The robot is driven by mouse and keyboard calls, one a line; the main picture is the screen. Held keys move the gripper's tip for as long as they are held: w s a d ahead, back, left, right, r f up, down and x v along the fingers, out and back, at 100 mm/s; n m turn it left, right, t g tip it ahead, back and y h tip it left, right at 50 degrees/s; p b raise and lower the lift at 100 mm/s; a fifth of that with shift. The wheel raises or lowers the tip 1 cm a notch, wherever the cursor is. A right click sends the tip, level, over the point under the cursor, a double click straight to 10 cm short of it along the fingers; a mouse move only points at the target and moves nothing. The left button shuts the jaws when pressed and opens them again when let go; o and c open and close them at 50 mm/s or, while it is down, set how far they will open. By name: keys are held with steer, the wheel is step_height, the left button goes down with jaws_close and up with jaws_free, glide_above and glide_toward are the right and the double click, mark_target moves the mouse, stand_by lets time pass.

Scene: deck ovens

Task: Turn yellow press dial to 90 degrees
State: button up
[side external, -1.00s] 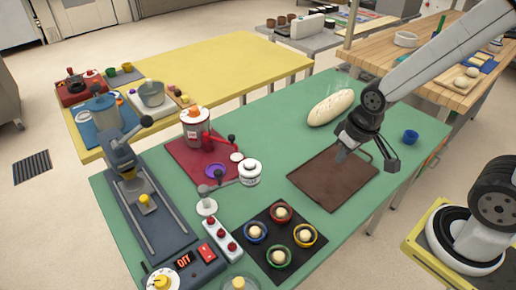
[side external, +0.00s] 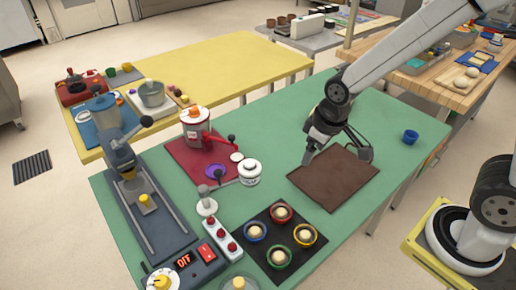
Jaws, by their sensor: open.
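The yellow press dial (side external: 161,282) sits at the front end of the blue-grey press (side external: 150,215), at the bottom left of the side external view. It is a round yellow knob on a white disc, partly cut by the picture's bottom edge. Beside it are a dark display reading "OFF" (side external: 184,260) and a red switch (side external: 206,252). My gripper (side external: 335,160) is open and empty, pointing down over the brown board, well to the right of and behind the dial. Its fingers are spread apart. The loaf seen earlier is hidden behind my arm.
A red mat (side external: 180,160) with a dispenser stands behind. A blue cup (side external: 410,137) is at right.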

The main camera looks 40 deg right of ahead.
steer(key=w+a+n, duration=0.4)
steer(key=w+a, duration=0.2)
steer(key=a, duration=0.4)
steer(key=n+g, duration=0.2)
steer(key=n, duration=0.9)
glide_above(160, 280)
step_height(160, 280, down, 8)
steer(key=shift+s+r, duration=0.15)
steer(key=shift+r, duration=0.1)
steer(key=shift+f, duration=0.1)
steer(key=shift+f, duration=3.75)
jaws_close()
